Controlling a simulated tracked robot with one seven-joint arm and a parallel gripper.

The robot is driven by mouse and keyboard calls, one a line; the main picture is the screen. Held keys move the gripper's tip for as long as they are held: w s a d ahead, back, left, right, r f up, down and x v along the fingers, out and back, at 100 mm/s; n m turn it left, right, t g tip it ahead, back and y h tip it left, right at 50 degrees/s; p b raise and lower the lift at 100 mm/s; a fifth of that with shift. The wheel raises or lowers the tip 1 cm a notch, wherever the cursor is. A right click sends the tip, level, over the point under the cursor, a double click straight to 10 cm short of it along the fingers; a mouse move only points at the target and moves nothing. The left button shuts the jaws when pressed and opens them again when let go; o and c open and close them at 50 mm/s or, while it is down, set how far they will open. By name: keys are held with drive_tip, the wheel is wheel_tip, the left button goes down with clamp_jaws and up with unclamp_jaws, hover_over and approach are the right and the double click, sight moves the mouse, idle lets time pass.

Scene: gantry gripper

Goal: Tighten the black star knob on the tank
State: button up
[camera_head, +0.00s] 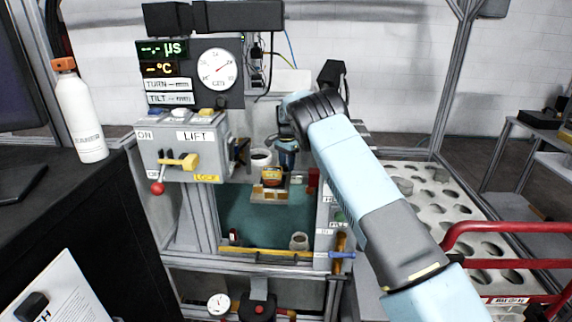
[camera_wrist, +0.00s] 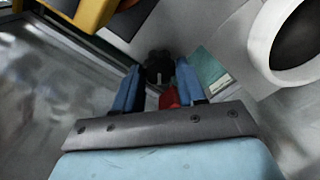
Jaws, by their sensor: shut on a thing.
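My gripper (camera_head: 287,158) hangs at the end of my arm over the back part of the teal-floored tank (camera_head: 235,215) in the head view. In the wrist view, the two blue fingers of my gripper (camera_wrist: 157,75) stand on either side of a dark, lobed knob (camera_wrist: 158,61). It looks like the black star knob, and the fingers are shut on it. A small red part (camera_wrist: 169,97) shows between the fingers, nearer the palm. The knob is hidden in the head view, and how far it is turned cannot be told.
A white cup-like vessel (camera_head: 261,158) stands beside my gripper, and a white round rim (camera_wrist: 268,45) shows close by in the wrist view. A yellow-orange block (camera_head: 271,176) is in front. The LIFT box (camera_head: 195,150) with levers is at left; a holed rack (camera_head: 420,190) is at right.

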drive_tip(key=m, duration=0.7)
drive_tip(key=shift+s+a, duration=0.1)
drive_tip(key=m, duration=0.4)
drive_tip(key=shift+r+m, duration=0.1)
drive_tip(key=shift+m, duration=0.3)
drive_tip(key=m, duration=0.3)
drive_tip(key=shift+m, duration=0.3)
drive_tip(key=m, duration=0.5)
drive_tip(key=shift+s+a, duration=0.1)
drive_tip(key=shift+m, duration=2.8)
drive_tip(key=o, duration=1)
drive_tip(key=shift+o, duration=0.2)
